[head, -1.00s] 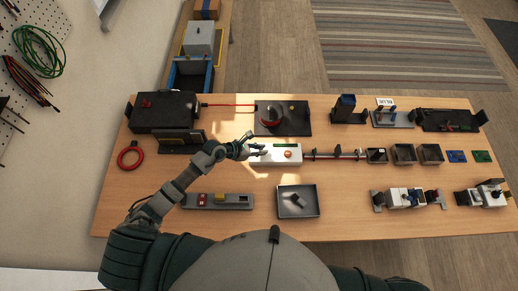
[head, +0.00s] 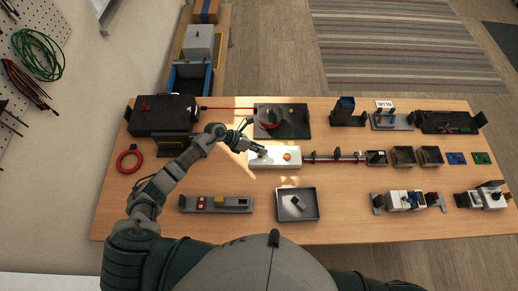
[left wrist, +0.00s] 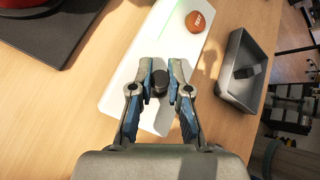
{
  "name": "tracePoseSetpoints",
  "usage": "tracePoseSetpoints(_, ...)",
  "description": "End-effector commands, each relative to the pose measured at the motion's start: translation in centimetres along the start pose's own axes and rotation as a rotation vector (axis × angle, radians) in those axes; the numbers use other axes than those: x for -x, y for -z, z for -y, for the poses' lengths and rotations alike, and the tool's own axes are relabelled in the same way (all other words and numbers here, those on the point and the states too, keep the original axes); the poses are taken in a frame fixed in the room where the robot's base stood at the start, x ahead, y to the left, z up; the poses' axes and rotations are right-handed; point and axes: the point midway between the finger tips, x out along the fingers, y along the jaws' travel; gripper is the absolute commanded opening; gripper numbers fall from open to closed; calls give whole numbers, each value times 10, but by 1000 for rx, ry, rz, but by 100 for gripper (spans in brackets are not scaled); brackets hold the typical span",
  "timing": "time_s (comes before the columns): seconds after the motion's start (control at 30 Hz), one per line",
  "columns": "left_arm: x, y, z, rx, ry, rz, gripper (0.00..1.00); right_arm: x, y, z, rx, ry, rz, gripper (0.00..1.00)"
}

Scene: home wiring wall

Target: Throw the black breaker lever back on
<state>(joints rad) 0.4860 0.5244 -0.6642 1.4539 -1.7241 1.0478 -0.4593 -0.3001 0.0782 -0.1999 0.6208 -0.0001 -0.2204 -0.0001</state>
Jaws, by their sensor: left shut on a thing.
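The white breaker box (head: 273,162) lies on the table in the head view, with an orange button (head: 287,156) on its right part. My left gripper (head: 257,150) is over the left part of this box. In the left wrist view, the black breaker lever (left wrist: 160,82) stands up from the white box (left wrist: 125,95) between the two blue-grey fingers of my left gripper (left wrist: 162,72). The gripper is shut on the lever. The orange button (left wrist: 197,21) is beyond the fingertips. The lever's base is partly hidden. My right gripper is not in view.
A grey tray (head: 283,210) holding a dark block stands in front of the box. A black plate (head: 295,121) with a round red-and-grey thing lies behind it. A red-and-black rod (head: 335,157) extends to the right. Bare wood (head: 220,175) shows left of the box.

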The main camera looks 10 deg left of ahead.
Motion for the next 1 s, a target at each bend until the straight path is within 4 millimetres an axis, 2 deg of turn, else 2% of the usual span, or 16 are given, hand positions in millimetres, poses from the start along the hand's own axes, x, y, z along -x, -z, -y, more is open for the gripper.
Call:
tracePoseSetpoints(0.03,1,-6,0,-5,-2,13,0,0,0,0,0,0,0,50)
tracePoseSetpoints(0.27,2,-6,0,-5,-3,14,0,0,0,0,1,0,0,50)
tracePoseSetpoints(0.3,2,-6,0,-6,-3,14,19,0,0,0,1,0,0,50)
tracePoseSetpoints(0.4,2,-5,0,-5,-3,12,42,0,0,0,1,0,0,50)
tracePoseSetpoints(1.0,2,1,1,-22,-13,14,42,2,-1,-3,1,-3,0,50)
